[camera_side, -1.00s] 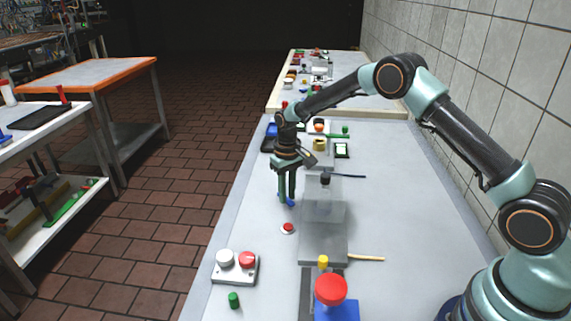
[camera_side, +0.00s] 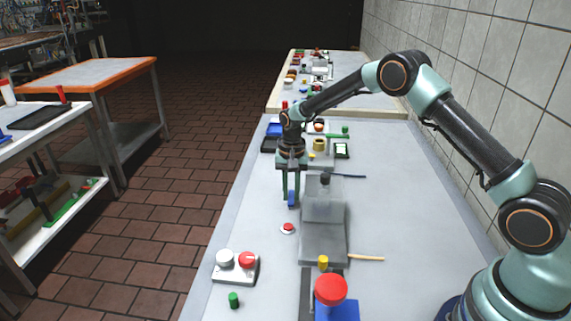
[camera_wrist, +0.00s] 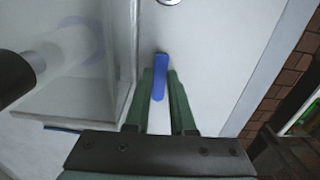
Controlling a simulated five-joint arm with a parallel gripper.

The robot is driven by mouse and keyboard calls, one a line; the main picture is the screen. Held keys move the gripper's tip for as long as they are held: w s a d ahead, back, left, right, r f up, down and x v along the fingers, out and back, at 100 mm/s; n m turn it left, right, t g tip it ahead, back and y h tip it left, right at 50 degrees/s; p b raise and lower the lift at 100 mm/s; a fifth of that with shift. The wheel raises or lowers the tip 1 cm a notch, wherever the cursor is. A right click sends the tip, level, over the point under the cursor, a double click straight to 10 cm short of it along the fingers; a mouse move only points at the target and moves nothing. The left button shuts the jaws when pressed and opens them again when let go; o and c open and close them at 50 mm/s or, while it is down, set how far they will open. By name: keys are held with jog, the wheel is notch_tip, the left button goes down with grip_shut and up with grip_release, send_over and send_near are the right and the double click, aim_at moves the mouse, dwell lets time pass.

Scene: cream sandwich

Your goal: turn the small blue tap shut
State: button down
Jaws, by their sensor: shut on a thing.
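The small blue tap (camera_side: 292,199) shows low between the fingers of my gripper (camera_side: 291,196) in the side view, beside the clear box (camera_side: 323,204). In the wrist view the tap (camera_wrist: 160,76) is a blue bar running lengthwise between the tips of my green gripper fingers (camera_wrist: 161,82). The fingers are shut on it, one on each side. The tap's mount on the box is hidden in both views.
The clear box stands on a grey base (camera_side: 323,245). A red button (camera_side: 288,228) lies in front of my gripper. A yellow cup (camera_side: 319,145) is behind.

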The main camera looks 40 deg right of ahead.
jog(key=shift+r, duration=0.1)
dwell(0.4)
jog(key=c, duration=0.8)
grip_release()
jog(key=shift+o, duration=0.2)
